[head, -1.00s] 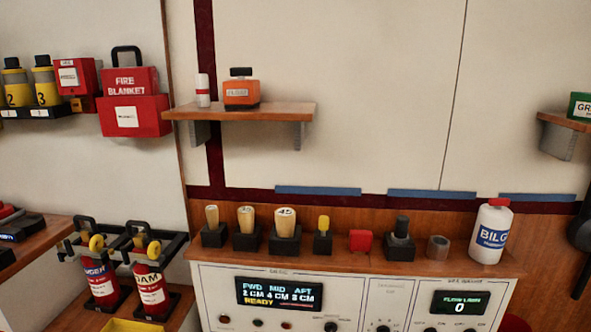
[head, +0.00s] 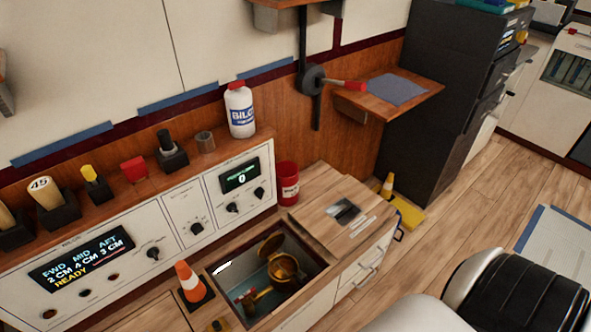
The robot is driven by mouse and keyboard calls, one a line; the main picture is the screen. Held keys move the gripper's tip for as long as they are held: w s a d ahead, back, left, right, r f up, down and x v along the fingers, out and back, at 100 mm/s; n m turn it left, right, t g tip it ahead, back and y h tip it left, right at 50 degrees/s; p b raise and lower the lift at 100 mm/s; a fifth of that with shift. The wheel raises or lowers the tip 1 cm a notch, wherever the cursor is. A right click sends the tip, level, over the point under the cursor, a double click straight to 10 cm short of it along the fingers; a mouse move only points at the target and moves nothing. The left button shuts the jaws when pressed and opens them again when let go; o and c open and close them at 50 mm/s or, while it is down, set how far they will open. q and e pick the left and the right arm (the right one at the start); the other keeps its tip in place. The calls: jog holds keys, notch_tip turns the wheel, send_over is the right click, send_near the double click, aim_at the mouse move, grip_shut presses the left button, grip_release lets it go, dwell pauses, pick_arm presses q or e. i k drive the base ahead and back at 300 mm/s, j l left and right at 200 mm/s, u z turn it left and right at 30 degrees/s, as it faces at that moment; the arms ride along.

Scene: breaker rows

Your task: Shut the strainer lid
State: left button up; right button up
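Neither of my grippers is in view.
An orange cone (head: 188,282) stands at the hatch's left edge. A lifted wooden panel (head: 335,215) lies to its right, and a red can (head: 287,184) stands behind. The control panel (head: 150,232) rises at left. Wooden floor (head: 450,200) is open at right.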

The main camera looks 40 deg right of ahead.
aim_at(271, 245)
jog(key=z, duration=1)
jog(key=l, duration=0.1)
